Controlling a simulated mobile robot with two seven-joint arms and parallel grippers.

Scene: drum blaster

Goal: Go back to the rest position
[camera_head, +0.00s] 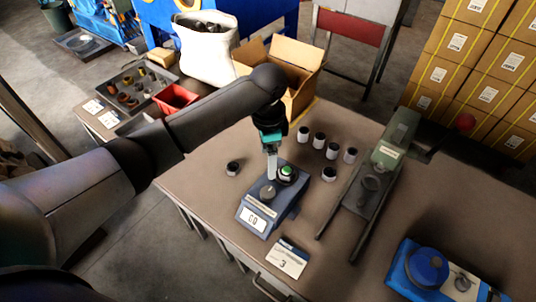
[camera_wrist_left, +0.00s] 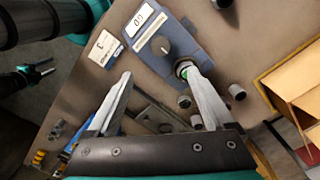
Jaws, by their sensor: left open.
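My left gripper (camera_head: 270,174) hangs over the worktable (camera_head: 210,205), above a blue device (camera_head: 262,222) with a grey knob, a green button and a display. In the left wrist view my left gripper (camera_wrist_left: 161,75) is open, its two pale fingers spread with nothing between them. The blue device (camera_wrist_left: 160,40) shows beyond the fingertips, and the right finger overlaps the green button. A dark, teal-marked part, perhaps my right gripper (camera_wrist_left: 38,72), is at the far left of that view, too small to read. It does not show in the head view.
Several small black-topped white containers (camera_head: 332,151) stand behind and beside the device. A green press-like tool (camera_head: 378,175) is to its right, a card (camera_head: 287,260) in front. A blue machine (camera_head: 432,270) sits at the right. An open cardboard box (camera_head: 300,75) is behind.

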